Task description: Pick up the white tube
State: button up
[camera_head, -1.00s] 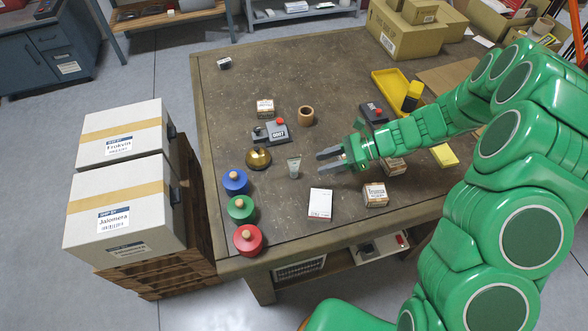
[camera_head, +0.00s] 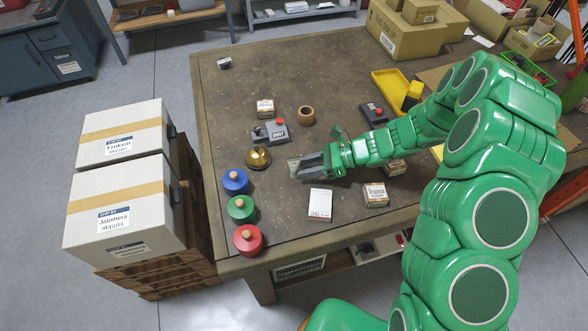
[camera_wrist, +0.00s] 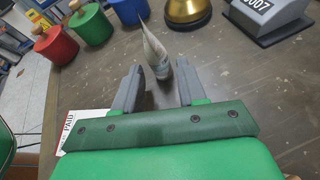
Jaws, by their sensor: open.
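The white tube (camera_head: 293,165) stands on the brown table (camera_head: 240,90), between the brass bell and the tips of my gripper. In the wrist view the tube (camera_wrist: 155,52) is upright and slightly tilted, between and just ahead of the two grey fingers. My gripper (camera_head: 302,167) is open and low over the table, with the fingers on either side of the tube's near part; it also shows in the wrist view (camera_wrist: 156,88). I cannot tell whether a finger touches the tube. In the head view the fingers hide part of it.
A brass bell (camera_head: 257,159) stands just left of the tube, and a grey device (camera_head: 270,132) behind it. A white box (camera_head: 320,205) lies in front of my gripper. Blue (camera_head: 235,182), green (camera_head: 241,209) and red (camera_head: 248,239) knobbed weights line the left edge.

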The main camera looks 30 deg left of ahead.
jog(key=shift+x, duration=1.4)
jog(key=shift+c, duration=0.5)
grip_shut()
jog(key=shift+r, duration=0.15)
